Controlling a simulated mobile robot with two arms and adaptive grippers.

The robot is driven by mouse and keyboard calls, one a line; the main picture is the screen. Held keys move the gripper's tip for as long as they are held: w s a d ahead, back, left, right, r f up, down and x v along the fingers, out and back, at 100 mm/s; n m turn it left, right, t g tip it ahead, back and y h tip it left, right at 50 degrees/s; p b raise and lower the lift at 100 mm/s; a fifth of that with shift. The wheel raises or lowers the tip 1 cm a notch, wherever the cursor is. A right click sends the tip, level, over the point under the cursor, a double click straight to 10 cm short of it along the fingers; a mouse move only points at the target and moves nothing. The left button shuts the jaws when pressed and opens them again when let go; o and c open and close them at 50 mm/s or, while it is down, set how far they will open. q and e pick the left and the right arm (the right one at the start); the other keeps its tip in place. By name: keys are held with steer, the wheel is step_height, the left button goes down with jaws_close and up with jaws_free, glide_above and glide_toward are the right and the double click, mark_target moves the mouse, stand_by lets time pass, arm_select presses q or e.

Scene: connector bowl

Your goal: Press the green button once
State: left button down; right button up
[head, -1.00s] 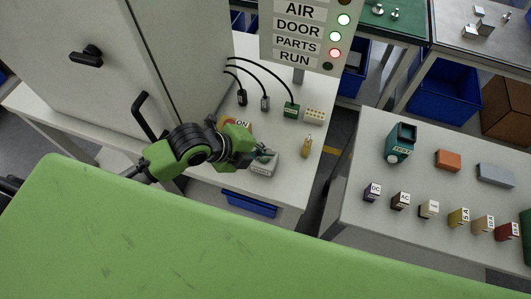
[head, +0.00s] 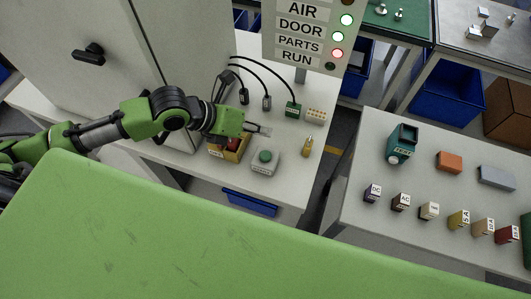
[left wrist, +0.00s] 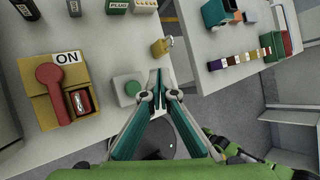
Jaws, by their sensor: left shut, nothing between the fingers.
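The green button (head: 265,156) is a round green cap on a small pale box (head: 263,167) on the white bench. It also shows in the left wrist view (left wrist: 133,88), just left of the fingertips. My left gripper (head: 266,130) is shut and empty, just beyond the button box in the head view and apart from the button. In the left wrist view its teal fingers (left wrist: 156,78) meet at the tips. Nothing covers the button in the head view.
A yellow box with a red switch (left wrist: 54,85) marked ON stands left of the button. A brass-coloured part (head: 306,146) stands right of it. On the sign (head: 300,35), AIR and DOOR lamps are green, PARTS is red, RUN is dark. Cabled connectors (head: 266,102) lie behind.

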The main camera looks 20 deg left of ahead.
mark_target(263, 155)
arm_select(q)
steer(key=shift+f, duration=0.15)
step_height(263, 155, down, 8)
steer(key=b, duration=0.6)
steer(key=shift+b, duration=0.35)
steer(key=shift+f+b, duration=0.3)
stand_by(0.4)
steer(key=shift+f, duration=0.35)
